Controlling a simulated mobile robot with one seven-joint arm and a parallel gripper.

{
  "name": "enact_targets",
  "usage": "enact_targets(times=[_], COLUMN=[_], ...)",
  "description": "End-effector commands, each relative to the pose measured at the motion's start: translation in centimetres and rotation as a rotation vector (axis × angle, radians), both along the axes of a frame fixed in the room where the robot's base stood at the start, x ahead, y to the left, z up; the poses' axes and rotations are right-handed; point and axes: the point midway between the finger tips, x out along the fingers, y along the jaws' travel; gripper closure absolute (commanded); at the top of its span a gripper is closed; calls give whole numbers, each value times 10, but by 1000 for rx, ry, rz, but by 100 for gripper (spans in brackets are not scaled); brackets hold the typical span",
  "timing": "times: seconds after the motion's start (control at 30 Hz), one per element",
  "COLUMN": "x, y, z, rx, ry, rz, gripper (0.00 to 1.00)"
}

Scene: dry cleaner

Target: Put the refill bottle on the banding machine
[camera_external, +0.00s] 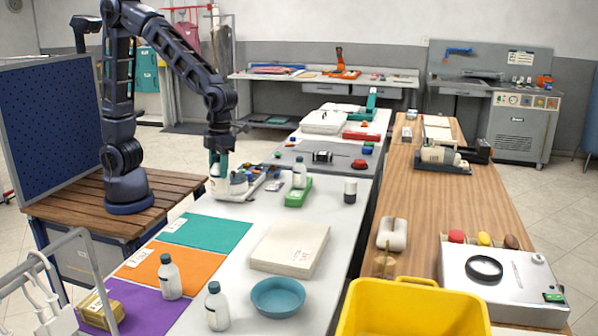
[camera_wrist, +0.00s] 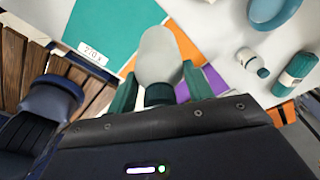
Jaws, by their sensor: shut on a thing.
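My gripper (camera_external: 218,166) is low over the white table, its teal fingers pointing down. In the wrist view my gripper (camera_wrist: 160,88) is shut on a pale grey-white bottle with a dark cap, which I take as the refill bottle (camera_wrist: 158,55); its cap end is towards the camera. In the external view it merges with white items around the fingers, so I cannot tell whether it touches the table. A black-based machine with a pale block, perhaps the banding machine (camera_external: 453,164), stands on the wooden counter across the gap.
A blue bowl (camera_external: 278,297) and a cream box (camera_external: 290,248) are on the white table. A yellow bin (camera_external: 415,310) and steel device (camera_external: 505,285) are at front right.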

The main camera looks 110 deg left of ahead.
Motion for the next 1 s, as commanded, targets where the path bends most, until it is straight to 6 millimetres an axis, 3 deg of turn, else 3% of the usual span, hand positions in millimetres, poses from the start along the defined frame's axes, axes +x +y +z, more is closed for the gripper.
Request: enact_targets(times=[0.17,0.37,0.7,1.0], x=[32,88,155,184], y=[30,96,229,357], z=[4,12,21,24], rx=[-3,-8,-13,-15], ry=[0,1,2,3], rz=[118,349,732,1050], gripper=[80,80,80,80])
